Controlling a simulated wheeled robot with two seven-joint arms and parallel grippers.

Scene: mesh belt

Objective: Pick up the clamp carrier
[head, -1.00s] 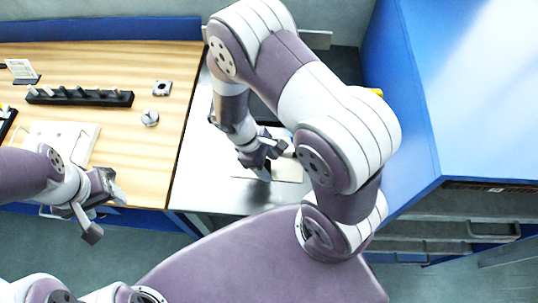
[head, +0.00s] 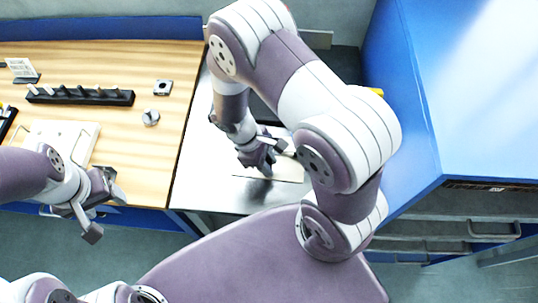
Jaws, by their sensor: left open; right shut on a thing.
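My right gripper (head: 264,167) hangs over the steel surface in the middle of the head view, with its fingers pointing down. It is shut on a small part, which I take to be the clamp carrier; the fingers and my wrist hide nearly all of it. A pale flat plate (head: 290,168) lies beside and under these fingers, partly covered by my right arm. My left gripper (head: 105,212) is open and empty at the front edge of the wooden bench.
The wooden bench (head: 150,185) holds a black rack (head: 80,96) with several pegs, a small square part (head: 163,87), a round metal part (head: 151,117) and a white plate with handles (head: 66,133). A blue cabinet (head: 470,110) stands right. The steel surface (head: 205,178) is bare at its left.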

